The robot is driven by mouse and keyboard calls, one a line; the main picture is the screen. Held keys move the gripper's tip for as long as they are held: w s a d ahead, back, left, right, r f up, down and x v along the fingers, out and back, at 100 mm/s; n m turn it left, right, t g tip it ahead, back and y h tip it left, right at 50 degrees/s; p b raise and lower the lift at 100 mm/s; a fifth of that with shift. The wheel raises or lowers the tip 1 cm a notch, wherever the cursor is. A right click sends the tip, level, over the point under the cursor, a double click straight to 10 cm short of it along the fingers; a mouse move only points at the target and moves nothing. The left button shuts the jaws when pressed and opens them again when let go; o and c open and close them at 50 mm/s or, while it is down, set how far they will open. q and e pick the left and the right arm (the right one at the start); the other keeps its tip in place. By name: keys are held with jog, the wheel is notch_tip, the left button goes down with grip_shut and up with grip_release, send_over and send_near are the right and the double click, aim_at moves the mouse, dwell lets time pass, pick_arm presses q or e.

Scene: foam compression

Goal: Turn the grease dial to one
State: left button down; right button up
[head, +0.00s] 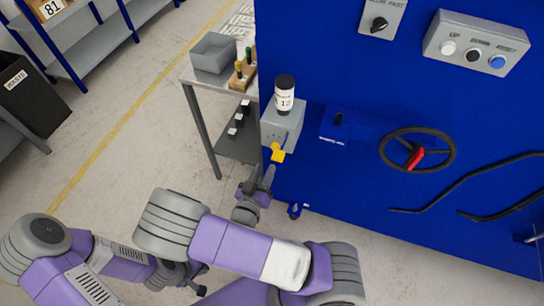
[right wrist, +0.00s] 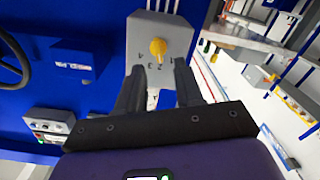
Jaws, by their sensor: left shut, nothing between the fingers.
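The yellow grease dial (head: 277,153) sits low on a grey box (head: 284,126) at the left edge of the blue machine. In the right wrist view, the dial (right wrist: 158,47) is on the grey plate with small marks along one side of it; I cannot tell for sure which mark it points to. My right gripper (head: 261,172) is just below the dial, apart from it. In the right wrist view its fingers (right wrist: 158,66) are spread and empty, with the dial beyond the tips. My left gripper (head: 190,276) is shut and empty, low at the left.
A black-and-white canister (head: 285,94) stands on the grey box. The blue machine carries a handwheel (head: 421,149) and a button panel (head: 477,46). A side table (head: 188,74) with a grey bin (head: 213,52) stands left of it. The floor left of the table is free.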

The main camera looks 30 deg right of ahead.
aim_at(273, 150)
jog(key=shift+h, duration=0.3)
jog(key=x, duration=0.3)
jog(key=b+x, duration=0.1)
jog(key=x, duration=0.3)
jog(key=shift+w+d+r, duration=0.15)
jog(key=shift+r, duration=0.1)
grip_shut()
